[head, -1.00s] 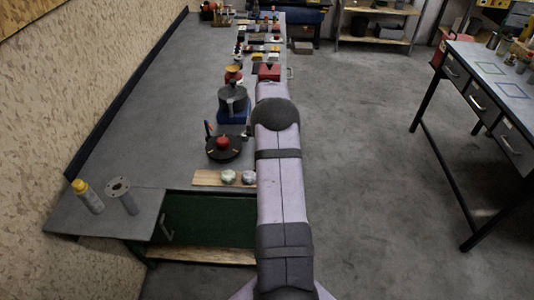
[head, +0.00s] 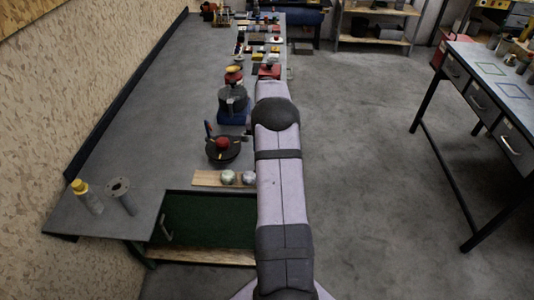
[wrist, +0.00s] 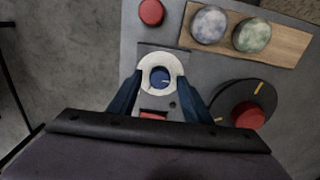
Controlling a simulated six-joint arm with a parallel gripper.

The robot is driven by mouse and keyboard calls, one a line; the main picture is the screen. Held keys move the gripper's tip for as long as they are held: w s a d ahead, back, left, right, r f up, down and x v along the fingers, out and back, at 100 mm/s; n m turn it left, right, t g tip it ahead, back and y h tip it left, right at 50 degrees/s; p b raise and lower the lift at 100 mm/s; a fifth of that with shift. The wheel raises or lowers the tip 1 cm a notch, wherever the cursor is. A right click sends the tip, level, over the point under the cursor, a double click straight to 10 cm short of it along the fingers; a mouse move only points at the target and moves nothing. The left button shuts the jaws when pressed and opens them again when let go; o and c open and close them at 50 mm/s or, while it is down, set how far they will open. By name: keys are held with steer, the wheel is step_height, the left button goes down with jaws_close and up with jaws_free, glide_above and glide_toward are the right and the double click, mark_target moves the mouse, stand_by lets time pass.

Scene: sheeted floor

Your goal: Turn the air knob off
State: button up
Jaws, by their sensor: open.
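In the wrist view, a pale ring with a blue round centre (wrist: 160,76) sits on a grey plate; it looks like a knob, but no label is readable to confirm that it is the air knob. My gripper (wrist: 159,82) is open, with one dark blue finger on each side of the ring. I cannot tell whether the fingers touch it. A red part (wrist: 153,116) shows below the ring, partly cut off by the gripper body. In the head view my arm hides the gripper and this knob.
A black dial with a red centre (wrist: 248,116) lies close to the right finger. A wooden board (wrist: 284,43) with two round speckled knobs and a red button (wrist: 151,12) lie beyond. The long grey bench (head: 165,100) holds several other fixtures. Open floor (head: 360,150) lies right of my arm.

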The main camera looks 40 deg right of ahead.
steer(key=shift+r+b, duration=0.9)
steer(key=shift+r, duration=2.45)
